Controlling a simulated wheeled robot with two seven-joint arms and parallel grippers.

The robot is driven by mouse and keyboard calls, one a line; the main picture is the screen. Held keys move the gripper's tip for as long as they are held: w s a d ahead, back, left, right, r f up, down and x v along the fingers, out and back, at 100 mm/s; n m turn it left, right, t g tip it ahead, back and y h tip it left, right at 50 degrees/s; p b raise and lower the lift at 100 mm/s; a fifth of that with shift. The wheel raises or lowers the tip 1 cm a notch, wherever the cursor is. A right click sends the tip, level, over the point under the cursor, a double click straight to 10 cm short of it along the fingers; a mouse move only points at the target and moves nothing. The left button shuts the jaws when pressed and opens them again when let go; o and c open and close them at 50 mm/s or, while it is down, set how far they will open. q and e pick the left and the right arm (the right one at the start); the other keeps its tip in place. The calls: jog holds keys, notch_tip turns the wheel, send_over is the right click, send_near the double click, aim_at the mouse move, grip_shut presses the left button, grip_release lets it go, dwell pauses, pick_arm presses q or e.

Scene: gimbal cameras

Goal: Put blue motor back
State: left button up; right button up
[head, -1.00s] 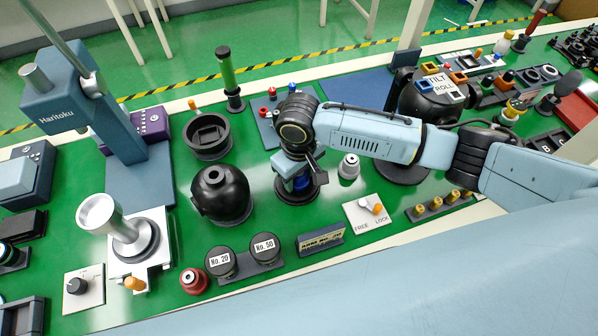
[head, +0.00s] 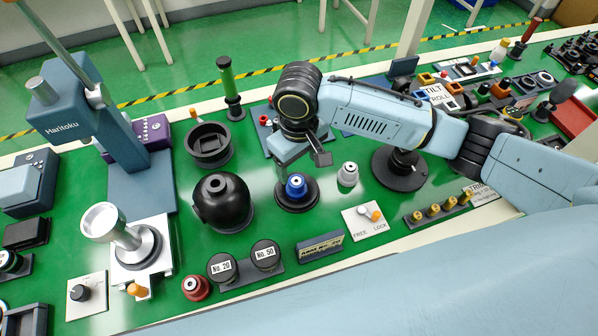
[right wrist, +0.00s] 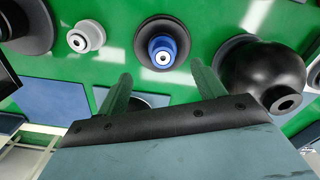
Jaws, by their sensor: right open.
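The blue motor (head: 296,187) stands upright in a round black holder (head: 297,205) on the green table. In the right wrist view the blue motor (right wrist: 163,50) sits in the middle of its black holder, beyond my fingertips. My right gripper (head: 304,160) is above and a little behind the motor in the head view, apart from it. In the right wrist view its two fingers (right wrist: 163,78) are spread with nothing between them. My left gripper is not in view.
A black sphere (head: 222,202) stands left of the holder. A silver-white motor (head: 348,174) stands right of it. A FREE/LOCK switch plate (head: 368,217) and a nameplate block (head: 320,246) lie in front. A round black base (head: 400,168) stands further right.

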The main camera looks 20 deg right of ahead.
aim_at(299, 181)
notch_tip(299, 181, up, 4)
jog(key=shift+r, duration=0.1)
dwell(0.6)
